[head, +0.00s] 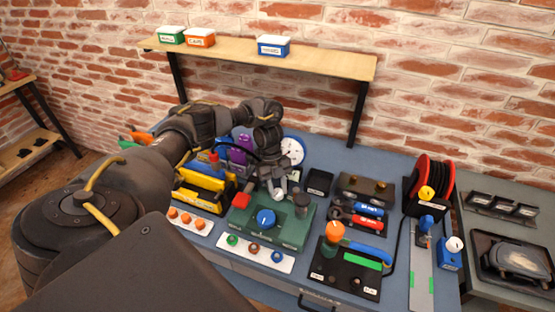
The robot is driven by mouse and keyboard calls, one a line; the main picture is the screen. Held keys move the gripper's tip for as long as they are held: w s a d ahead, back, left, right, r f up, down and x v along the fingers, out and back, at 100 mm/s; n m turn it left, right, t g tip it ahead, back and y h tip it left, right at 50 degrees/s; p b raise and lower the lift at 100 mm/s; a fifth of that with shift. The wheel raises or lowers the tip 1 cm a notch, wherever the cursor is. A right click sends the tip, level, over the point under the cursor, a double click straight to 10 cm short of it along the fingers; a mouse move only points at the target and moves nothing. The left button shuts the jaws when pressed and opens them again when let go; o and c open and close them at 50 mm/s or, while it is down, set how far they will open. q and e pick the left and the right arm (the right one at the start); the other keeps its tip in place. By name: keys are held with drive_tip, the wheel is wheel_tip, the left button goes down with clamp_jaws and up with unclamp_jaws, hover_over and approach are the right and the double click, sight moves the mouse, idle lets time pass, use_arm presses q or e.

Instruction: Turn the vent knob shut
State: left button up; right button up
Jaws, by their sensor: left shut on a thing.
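A green unit (284,240) lies on the blue-grey bench and carries several controls. A blue round knob with a white mark (266,217) is at its middle, a dark grey knob (302,202) at its right and a red block (241,200) at its left. My left gripper (278,190) reaches down to the back of this unit and is shut on a small pale round knob (278,195). The fingers partly hide the knob. The labels are too small to read, so I cannot tell which knob is named vent. My right gripper is not in view.
A white-faced gauge (292,150) stands behind the gripper. A yellow and black unit (203,188) is left of it. A black plate with an orange knob and blue handle (343,275) is front right. A red hose reel (430,180) stands farther right. A shelf (320,62) overhangs behind.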

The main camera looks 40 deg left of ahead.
use_arm(q)
drive_tip(key=o, duration=1)
drive_tip(key=v, duration=1)
drive_tip(key=shift+w+a+r, duration=0.1)
drive_tip(key=shift+a+r, duration=0.05)
drive_tip(key=shift+r, duration=0.25)
